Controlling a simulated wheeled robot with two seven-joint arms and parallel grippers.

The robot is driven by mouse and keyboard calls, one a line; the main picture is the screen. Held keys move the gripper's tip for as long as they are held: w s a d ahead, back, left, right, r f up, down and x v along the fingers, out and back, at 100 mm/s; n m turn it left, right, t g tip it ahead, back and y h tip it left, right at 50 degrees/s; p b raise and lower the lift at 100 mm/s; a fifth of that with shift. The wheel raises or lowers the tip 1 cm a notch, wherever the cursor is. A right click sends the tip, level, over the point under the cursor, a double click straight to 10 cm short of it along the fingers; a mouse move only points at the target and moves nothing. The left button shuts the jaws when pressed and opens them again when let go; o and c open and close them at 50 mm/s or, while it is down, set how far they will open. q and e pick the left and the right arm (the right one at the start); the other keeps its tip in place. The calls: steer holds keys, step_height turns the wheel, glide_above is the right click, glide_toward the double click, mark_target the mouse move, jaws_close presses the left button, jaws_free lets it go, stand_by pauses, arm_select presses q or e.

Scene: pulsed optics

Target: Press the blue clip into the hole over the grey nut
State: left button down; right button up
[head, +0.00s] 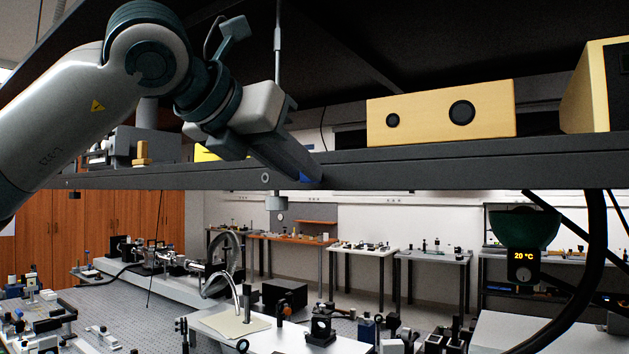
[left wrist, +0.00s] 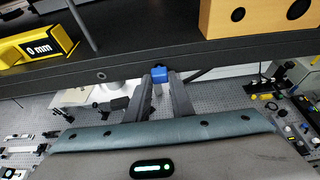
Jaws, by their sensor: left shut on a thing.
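My left gripper (head: 307,172) is shut on the small blue clip (head: 306,178), close to the front edge of the dark overhead shelf. In the left wrist view the blue clip (left wrist: 159,74) sits between the fingertips of my left gripper (left wrist: 160,80). A small round hole (head: 265,178) is in the shelf's front edge, left of the clip; it also shows in the left wrist view (left wrist: 101,75). A light grey nut-like piece (head: 276,202) hangs under the shelf just below that hole. The clip is apart from the hole. My right gripper is out of view.
The dark shelf (head: 420,170) runs across the view and carries a yellow box (head: 440,113). A yellow "0 mm" block (left wrist: 38,46) is at left. A thin rod (head: 278,50) stands behind my gripper. A green-topped "20 °C" device (head: 524,232) hangs at right.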

arm_select(q)
steer(key=shift+s+a+f+b, duration=0.15)
steer(key=shift+s+a+b, duration=0.25)
steer(key=shift+s+b, duration=0.15)
steer(key=s+a+b, duration=0.2)
steer(key=s, duration=0.1)
steer(key=shift+a, duration=0.1)
steer(key=shift+a, duration=0.1)
